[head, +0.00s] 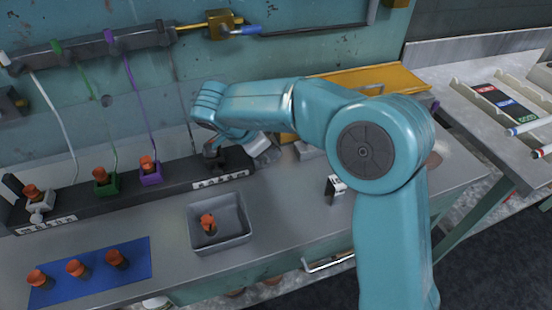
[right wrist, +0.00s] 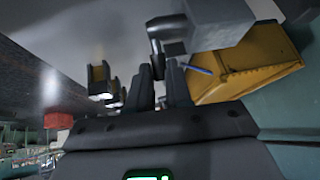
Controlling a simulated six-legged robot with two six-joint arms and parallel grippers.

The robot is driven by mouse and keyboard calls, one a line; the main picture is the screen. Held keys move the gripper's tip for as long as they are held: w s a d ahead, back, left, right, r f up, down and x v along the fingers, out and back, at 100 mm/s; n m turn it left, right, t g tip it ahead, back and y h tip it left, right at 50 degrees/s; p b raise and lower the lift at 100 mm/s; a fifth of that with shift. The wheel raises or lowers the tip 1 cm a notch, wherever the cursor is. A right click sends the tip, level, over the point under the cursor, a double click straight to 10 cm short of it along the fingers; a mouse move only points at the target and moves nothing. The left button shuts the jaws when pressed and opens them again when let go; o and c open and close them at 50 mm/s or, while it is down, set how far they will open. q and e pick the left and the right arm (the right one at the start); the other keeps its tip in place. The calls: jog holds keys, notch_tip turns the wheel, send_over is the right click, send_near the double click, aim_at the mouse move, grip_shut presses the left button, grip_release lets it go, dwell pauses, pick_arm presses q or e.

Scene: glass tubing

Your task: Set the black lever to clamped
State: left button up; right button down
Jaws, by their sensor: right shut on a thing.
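The black lever (head: 212,152) stands at the right part of the dark rail (head: 120,198) on the bench. My right gripper (head: 217,141) comes down at the lever's top. In the right wrist view its two fingers (right wrist: 161,88) are shut on a dark upright piece (right wrist: 157,55), which looks like the black lever. The lever's lower part and its clamp are partly hidden, so I cannot tell its exact angle. My left gripper is out of view.
White (head: 40,205), green (head: 106,182) and purple (head: 151,173) clamps with orange tops stand on the same rail. A grey tray (head: 247,232) holds an orange-topped piece. Several orange-topped pieces stand on a blue mat (head: 135,277). A yellow tray (head: 400,76) lies behind my arm.

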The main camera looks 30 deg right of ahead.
jog(key=h+b, duration=0.1)
jog(key=a+h+b, duration=0.2)
jog(key=shift+w+f+g, duration=0.25)
jog(key=shift+f+g, duration=0.05)
jog(key=shift+g, duration=0.1)
jog(key=shift+w+a+n+h+b, duration=0.15)
jog(key=shift+a+h+b, duration=0.25)
jog(key=shift+h+b, duration=0.45)
jog(key=shift+a+n+h+b, duration=0.3)
jog(key=shift+h+b, duration=0.3)
jog(key=shift+h, duration=0.35)
jog(key=c, duration=1.1)
grip_release()
jog(key=shift+o, duration=0.2)
jog(key=shift+a, duration=0.1)
